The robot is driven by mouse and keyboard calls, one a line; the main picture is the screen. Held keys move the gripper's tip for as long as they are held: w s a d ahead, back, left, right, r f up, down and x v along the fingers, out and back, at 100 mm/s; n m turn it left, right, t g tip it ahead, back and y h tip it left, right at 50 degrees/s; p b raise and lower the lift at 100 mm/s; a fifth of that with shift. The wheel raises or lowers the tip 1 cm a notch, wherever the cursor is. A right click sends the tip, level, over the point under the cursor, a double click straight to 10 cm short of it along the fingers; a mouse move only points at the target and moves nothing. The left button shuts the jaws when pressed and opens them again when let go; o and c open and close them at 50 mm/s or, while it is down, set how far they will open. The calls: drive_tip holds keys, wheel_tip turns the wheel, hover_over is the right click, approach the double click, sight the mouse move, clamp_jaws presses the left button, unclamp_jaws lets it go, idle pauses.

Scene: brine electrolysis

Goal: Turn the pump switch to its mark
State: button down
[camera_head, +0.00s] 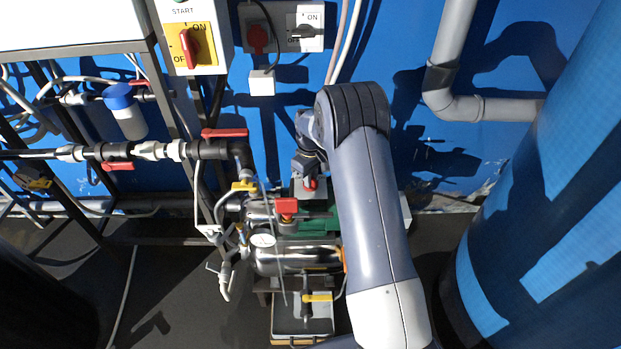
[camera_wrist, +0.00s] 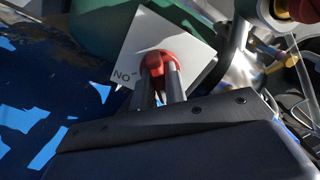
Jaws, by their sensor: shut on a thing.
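The pump switch is a red knob (camera_wrist: 158,58) on a square white plate (camera_wrist: 192,42) in the wrist view. The plate has an "ON" mark (camera_wrist: 125,75) near its left corner, upside down in this view. My gripper (camera_wrist: 162,80) is shut on the red knob, one finger on each side. The fingers hide part of the knob, so I cannot tell exactly where it points. In the head view the red knob (camera_head: 310,184) shows just below my gripper (camera_head: 309,174), on top of the green pump (camera_head: 318,222).
A red-handled valve (camera_head: 287,206), a pressure gauge (camera_head: 262,240) and a steel cylinder (camera_head: 295,261) crowd the left of the pump. A yellow panel with a red rotary switch (camera_head: 190,46) hangs on the wall. A large blue tank (camera_head: 545,190) stands at the right.

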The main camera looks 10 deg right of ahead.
drive_tip(key=c, duration=1.4)
unclamp_jaws()
drive_tip(key=shift+c, duration=0.2)
drive_tip(key=shift+r, duration=0.1)
wheel_tip(320, 180, up, 11)
drive_tip(key=shift+f, duration=0.2)
wheel_tip(320, 180, down, 11)
drive_tip(key=shift+r, duration=0.1)
